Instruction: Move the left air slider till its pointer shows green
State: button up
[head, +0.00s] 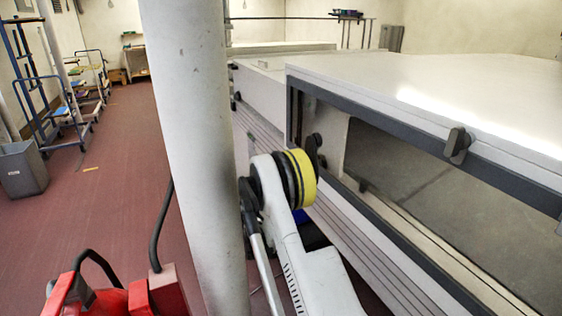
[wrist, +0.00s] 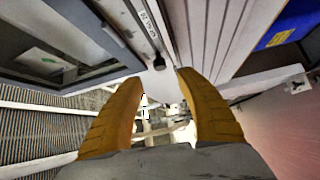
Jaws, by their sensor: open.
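My gripper (wrist: 161,78) shows in the wrist view with its two yellow-orange fingers apart and nothing held. Just beyond the fingertips, a narrow pale rail (wrist: 142,22) with small dark lettering runs along the tunnel edge. A small dark piece (wrist: 158,63) sits at the rail's near end, between the tips in the picture; I cannot tell if it is the left air slider or if the fingers touch it. No pointer or green mark can be made out. In the head view a black knob (head: 457,143) sits on the tunnel's upper edge. My gripper is not visible there.
The long pale tunnel housing (head: 430,85) with a dark-framed opening fills the right of the head view. A thick white post (head: 195,120) stands in front. A grey bin (head: 22,168) and blue trolleys (head: 40,95) stand left. Red floor between is open.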

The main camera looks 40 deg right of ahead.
jog(key=p+x, duration=0.1)
jog(key=x, duration=0.7)
jog(key=shift+w+d, duration=0.1)
jog(key=shift+d, duration=0.1)
jog(key=shift+c, duration=0.5)
grip_shut()
